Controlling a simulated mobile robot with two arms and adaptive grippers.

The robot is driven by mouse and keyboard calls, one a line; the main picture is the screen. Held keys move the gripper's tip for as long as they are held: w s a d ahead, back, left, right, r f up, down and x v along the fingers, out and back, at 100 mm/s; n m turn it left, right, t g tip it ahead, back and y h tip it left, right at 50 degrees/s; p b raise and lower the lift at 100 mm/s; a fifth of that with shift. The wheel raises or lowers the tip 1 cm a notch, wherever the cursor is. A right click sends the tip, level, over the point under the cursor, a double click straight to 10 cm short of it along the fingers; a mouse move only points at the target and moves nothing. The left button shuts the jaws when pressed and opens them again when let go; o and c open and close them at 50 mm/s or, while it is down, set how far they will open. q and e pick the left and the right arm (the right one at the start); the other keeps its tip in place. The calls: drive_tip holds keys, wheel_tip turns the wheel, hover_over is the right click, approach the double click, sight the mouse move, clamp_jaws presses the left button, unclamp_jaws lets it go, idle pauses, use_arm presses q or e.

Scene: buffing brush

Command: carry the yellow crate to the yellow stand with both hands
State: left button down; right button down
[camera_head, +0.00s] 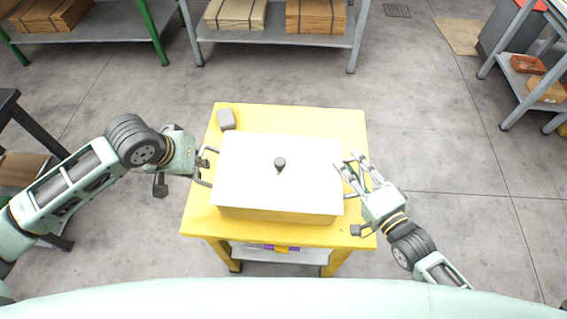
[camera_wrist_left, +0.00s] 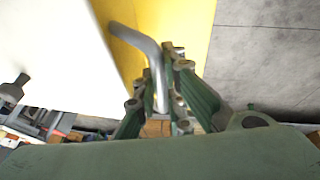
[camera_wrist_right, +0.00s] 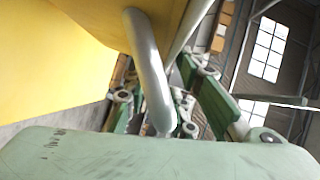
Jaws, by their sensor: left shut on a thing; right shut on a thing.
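The yellow crate (camera_head: 280,216) has a white lid (camera_head: 255,185) with a dark knob (camera_head: 280,163) in the middle. It is over the top of the yellow stand (camera_head: 345,120); I cannot tell whether it touches it. My left gripper (camera_head: 207,165) is shut on the grey handle (camera_wrist_left: 153,58) at the crate's left side. My right gripper (camera_head: 352,170) is shut on the grey handle (camera_wrist_right: 148,65) at the right side. The crate looks about level.
A small grey block (camera_head: 226,119) lies on the stand's back left corner. A lower shelf (camera_head: 280,254) under the stand holds a purple and yellow thing. Shelves with cardboard (camera_head: 316,15) stand at the back, and another rack (camera_head: 520,70) at the right. The floor around the stand is clear.

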use_arm(q)
drive_tip(key=shift+f, duration=0.1)
use_arm(e)
drive_tip(key=shift+d+f, duration=0.1)
drive_tip(key=shift+d, duration=0.05)
